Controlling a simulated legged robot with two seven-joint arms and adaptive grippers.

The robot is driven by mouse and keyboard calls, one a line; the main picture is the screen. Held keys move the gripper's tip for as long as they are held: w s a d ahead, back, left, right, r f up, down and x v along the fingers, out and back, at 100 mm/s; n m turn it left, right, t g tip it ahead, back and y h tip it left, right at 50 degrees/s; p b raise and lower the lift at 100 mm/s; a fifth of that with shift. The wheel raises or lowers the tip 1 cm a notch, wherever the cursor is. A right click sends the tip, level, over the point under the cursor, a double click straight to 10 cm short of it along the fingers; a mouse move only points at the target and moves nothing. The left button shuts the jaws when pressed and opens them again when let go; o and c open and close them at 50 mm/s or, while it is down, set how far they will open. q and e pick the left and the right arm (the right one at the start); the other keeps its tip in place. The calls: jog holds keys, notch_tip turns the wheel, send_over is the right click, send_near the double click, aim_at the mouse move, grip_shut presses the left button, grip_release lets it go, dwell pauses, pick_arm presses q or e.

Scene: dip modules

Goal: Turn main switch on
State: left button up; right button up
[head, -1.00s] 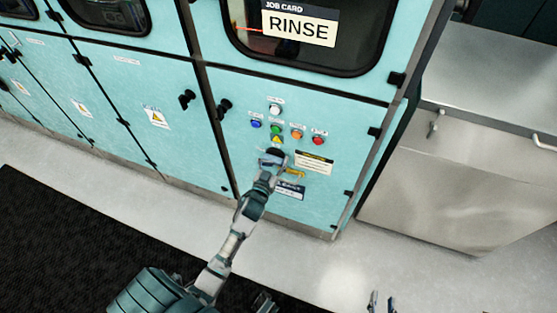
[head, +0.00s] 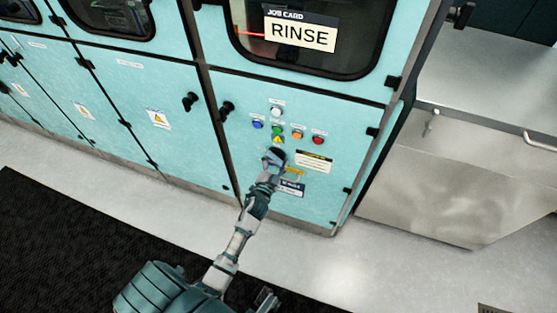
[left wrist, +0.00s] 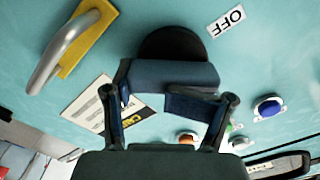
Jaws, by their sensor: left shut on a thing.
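The main switch, a black round knob (left wrist: 172,42), is on the teal cabinet panel in the left wrist view, with an OFF label (left wrist: 227,20) beside it. In the head view the switch (head: 276,153) shows as a dark patch at the tip of my left arm. My left gripper (head: 270,163) is at the switch; its fingers (left wrist: 170,92) are shut on the switch's grip part in the left wrist view. The fingers and grip hide part of the knob, so its exact angle is hard to tell. My right gripper is not in view.
Above the switch are white (head: 276,112), blue (head: 257,124), green (head: 278,130), orange (head: 297,134) and red (head: 318,140) buttons. A metal handle on a yellow plate (left wrist: 97,35) is close by. A RINSE card (head: 300,34) is on the window above. A steel cabinet (head: 455,190) stands right.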

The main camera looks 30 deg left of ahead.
pick_arm(q)
jog(key=shift+a+r+m, duration=0.5)
jog(key=shift+r+m, duration=0.1)
jog(key=shift+m, duration=0.3)
jog(key=m, duration=0.2)
jog(key=shift+w+m, duration=0.1)
jog(key=shift+m, duration=1.1)
jog(key=shift+f+m, duration=0.15)
jog(key=shift+m, duration=1.15)
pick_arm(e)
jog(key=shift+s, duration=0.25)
pick_arm(q)
jog(key=shift+d+m, duration=0.15)
jog(key=shift+m, duration=0.25)
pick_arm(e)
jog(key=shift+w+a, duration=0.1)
pick_arm(q)
jog(key=o, duration=1.5)
jog(key=shift+d, duration=0.1)
jog(key=shift+o, duration=0.2)
